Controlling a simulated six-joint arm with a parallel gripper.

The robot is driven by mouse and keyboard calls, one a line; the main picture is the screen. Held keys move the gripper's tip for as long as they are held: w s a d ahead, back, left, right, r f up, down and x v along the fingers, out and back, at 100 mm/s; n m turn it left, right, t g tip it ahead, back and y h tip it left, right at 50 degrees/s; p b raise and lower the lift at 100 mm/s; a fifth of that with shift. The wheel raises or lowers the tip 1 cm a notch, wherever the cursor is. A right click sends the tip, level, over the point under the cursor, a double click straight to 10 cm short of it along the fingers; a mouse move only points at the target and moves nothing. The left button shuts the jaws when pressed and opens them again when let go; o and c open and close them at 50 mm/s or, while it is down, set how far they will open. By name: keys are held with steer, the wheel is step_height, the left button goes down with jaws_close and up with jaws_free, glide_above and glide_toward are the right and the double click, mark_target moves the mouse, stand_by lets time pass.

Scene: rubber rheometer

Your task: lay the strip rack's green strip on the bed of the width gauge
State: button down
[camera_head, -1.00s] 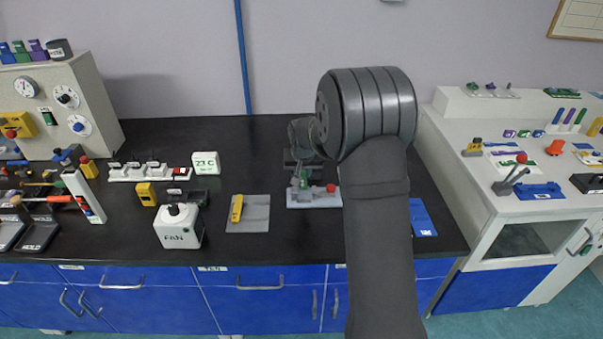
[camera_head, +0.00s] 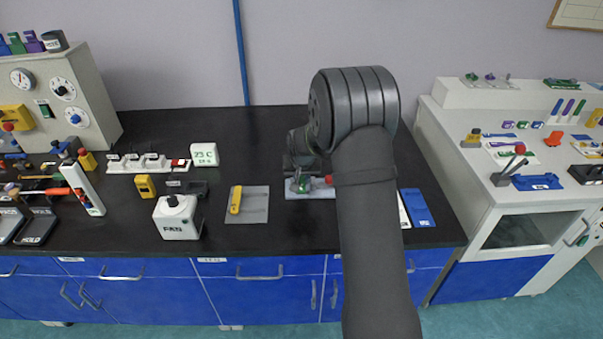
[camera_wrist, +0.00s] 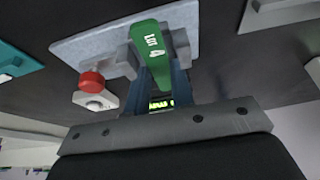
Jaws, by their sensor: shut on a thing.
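The green strip (camera_wrist: 152,50), marked LOT 4, is between the fingers of my gripper (camera_wrist: 160,75) in the wrist view. My gripper is shut on it. The width gauge (camera_wrist: 95,45) is a light grey plate with grey blocks, a red knob and a small lit display. The strip lies across the middle of the gauge in this view; I cannot tell whether it touches the bed. In the head view the gauge (camera_head: 317,193) is on the black bench, with my gripper (camera_head: 300,178) low over its left part. A bit of green shows there.
The red knob (camera_head: 329,180) stands close to the right of my gripper. A grey mat (camera_head: 258,205) with a yellow tool lies to the left. A blue panel (camera_head: 417,208) lies to the right. The bench behind the gauge is clear.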

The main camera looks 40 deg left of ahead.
steer(key=shift+f, duration=0.15)
steer(key=c, duration=1.2)
jaws_free()
steer(key=shift+d, duration=0.1)
steer(key=shift+o, duration=0.2)
steer(key=shift+s+f, duration=0.1)
steer(key=shift+s, duration=0.1)
steer(key=v, duration=1.7)
steer(key=shift+w+r, duration=0.2)
steer(key=shift+r, duration=0.25)
steer(key=shift+f, duration=0.15)
steer(key=x, duration=1.7)
steer(key=shift+f, duration=0.15)
